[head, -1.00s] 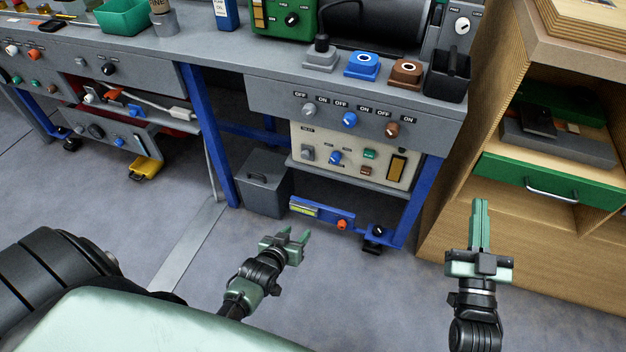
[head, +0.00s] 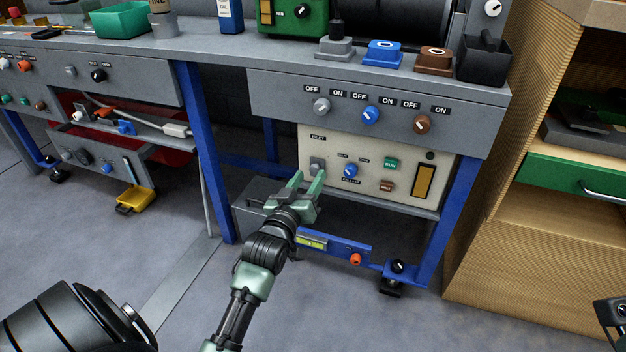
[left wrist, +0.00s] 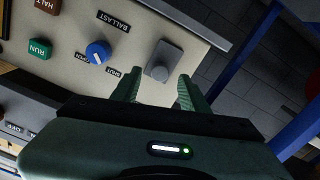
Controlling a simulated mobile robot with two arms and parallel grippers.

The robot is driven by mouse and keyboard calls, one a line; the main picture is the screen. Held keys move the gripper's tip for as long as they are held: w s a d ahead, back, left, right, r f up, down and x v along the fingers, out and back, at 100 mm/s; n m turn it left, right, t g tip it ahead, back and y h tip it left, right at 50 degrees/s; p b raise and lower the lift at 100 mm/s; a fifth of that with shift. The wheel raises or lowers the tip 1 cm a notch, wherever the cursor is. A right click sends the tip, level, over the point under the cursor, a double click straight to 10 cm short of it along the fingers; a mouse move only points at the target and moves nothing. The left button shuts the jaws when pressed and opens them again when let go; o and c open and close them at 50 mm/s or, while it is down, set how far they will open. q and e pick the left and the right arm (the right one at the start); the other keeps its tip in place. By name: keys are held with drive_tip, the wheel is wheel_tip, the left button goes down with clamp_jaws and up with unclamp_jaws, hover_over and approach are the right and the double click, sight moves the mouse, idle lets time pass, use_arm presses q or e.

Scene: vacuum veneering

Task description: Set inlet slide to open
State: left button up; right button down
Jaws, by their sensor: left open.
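A blue rail (head: 335,246) with an orange knob (head: 355,259) sits low under the panel. Grey, blue and brown OFF/ON knobs line the bench front (head: 450,118). A blue leg (head: 203,150) stands left. A wooden cabinet (head: 540,230) stands right.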

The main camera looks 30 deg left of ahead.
sight(316, 171)
use_arm(q)
drive_tip(key=shift+b+x, duration=0.45)
drive_tip(key=shift+x, duration=1.05)
clamp_jaws()
